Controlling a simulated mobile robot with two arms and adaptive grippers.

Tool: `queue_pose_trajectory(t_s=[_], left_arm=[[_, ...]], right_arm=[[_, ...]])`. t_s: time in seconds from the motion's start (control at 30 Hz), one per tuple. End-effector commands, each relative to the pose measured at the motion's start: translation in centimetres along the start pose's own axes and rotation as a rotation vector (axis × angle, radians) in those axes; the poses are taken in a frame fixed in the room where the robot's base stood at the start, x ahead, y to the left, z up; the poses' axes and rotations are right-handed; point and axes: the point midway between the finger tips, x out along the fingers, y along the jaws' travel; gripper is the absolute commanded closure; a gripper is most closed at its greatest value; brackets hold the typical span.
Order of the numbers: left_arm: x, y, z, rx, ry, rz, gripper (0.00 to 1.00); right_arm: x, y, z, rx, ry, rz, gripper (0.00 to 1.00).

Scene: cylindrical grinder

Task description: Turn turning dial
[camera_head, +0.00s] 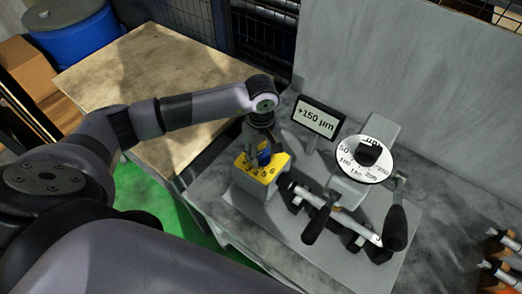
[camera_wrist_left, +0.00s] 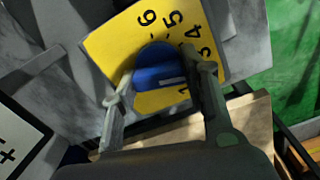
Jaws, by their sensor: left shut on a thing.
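The turning dial is a blue knob (camera_wrist_left: 155,58) on a yellow plate (camera_wrist_left: 112,45) printed with black numbers. In the left wrist view its white mark lies toward the lower right of the knob; I cannot tell exactly which number it points at. My left gripper (camera_wrist_left: 160,82) is shut on the blue knob, with one finger on each side. In the head view the gripper (camera_head: 262,150) reaches down onto the yellow-topped box (camera_head: 250,172), hiding part of the knob and of the plate. My right gripper is not in view.
A sign (camera_head: 315,117) reading "+150 µm" stands behind the box. To the right are a white round scale (camera_head: 350,165) with a black knob, two black handles (camera_head: 395,228) and a horizontal bar (camera_head: 345,222). A grey wall (camera_head: 410,70) closes off the back. A wooden tabletop (camera_head: 160,75) lies to the left.

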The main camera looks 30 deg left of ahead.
Motion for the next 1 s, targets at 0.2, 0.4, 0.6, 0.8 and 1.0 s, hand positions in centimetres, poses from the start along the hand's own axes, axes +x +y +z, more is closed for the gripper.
queue_pose_trajectory(t_s=[0.2, 0.4, 0.6, 0.8, 1.0], left_arm=[[0.0, 0.0, 0.0, -0.005, 0.001, 0.001, 0.86], [0.1, 0.0, -0.1, -0.057, 0.002, 0.002, 0.87], [0.3, 0.0, -0.1, -0.179, 0.002, 0.003, 0.87], [0.2, -0.1, -0.1, -0.318, 0.002, 0.003, 0.87], [0.1, -0.1, -0.1, -0.432, 0.002, 0.003, 0.87]], right_arm=[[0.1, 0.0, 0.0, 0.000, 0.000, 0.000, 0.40], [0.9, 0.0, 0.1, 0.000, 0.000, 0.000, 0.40], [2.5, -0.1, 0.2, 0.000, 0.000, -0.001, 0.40], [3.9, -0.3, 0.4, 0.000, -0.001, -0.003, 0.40], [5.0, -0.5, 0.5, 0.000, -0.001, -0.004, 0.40]])
